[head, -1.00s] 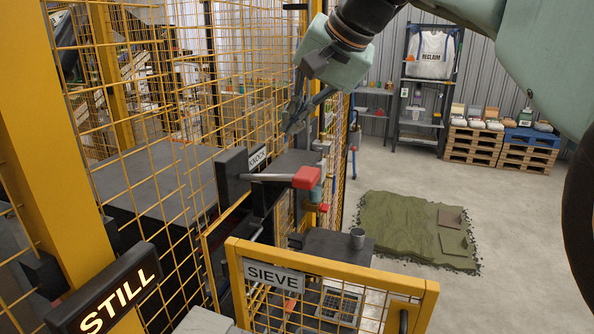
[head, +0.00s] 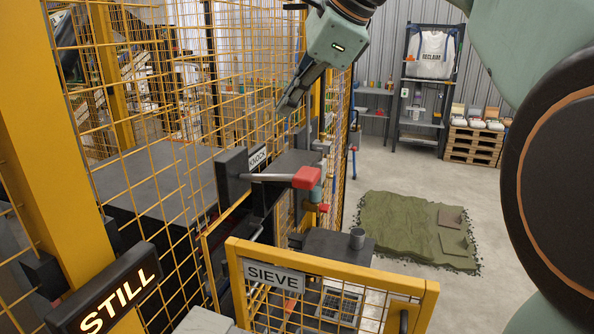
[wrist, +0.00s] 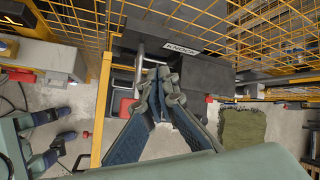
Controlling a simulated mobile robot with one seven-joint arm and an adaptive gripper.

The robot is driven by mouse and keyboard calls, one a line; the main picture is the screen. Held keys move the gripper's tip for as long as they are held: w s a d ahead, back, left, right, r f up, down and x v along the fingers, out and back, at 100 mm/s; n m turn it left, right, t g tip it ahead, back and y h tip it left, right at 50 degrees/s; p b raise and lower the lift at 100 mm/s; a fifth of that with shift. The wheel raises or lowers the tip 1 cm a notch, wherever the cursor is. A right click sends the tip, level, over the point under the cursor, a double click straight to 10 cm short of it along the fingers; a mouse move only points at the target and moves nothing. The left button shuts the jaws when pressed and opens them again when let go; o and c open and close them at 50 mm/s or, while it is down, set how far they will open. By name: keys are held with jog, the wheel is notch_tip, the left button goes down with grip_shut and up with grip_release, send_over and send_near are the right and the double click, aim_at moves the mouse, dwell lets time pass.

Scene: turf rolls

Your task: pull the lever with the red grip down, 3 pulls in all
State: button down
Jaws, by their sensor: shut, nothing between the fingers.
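The lever's red grip (head: 307,177) shows in the head view, at the right end of a metal rod (head: 265,178) that stands about level from a dark block (head: 232,175) beside the KNOCK label (head: 257,157). My gripper (head: 288,108) is shut and empty, above the lever and apart from it in the picture, fingers pointing down and left. In the wrist view my gripper (wrist: 158,76) is in front of the dark KNOCK housing. There the red grip (wrist: 127,107) shows just left of the fingers, partly hidden by them.
Yellow mesh fencing (head: 190,90) stands to the left and behind. A low yellow gate (head: 330,262) with a SIEVE label (head: 274,275) is below the lever. A lit sign (head: 105,303) reads STILL. Open floor with a green mat (head: 400,225) lies to the right.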

aim_at(297, 172)
jog(key=shift+f, duration=0.15)
jog(key=f+b, duration=0.2)
jog(key=d+f+b, duration=0.1)
jog(key=f+b, duration=0.1)
jog(key=f, duration=0.1)
jog(key=f+b, duration=0.2)
jog(key=f, duration=0.1)
jog(key=shift+s+d+f, duration=0.15)
jog(key=shift+s+f, duration=0.05)
jog(key=shift+f, duration=0.2)
dwell(1.5)
jog(key=shift+f+b, duration=0.25)
jog(key=shift+b, duration=0.05)
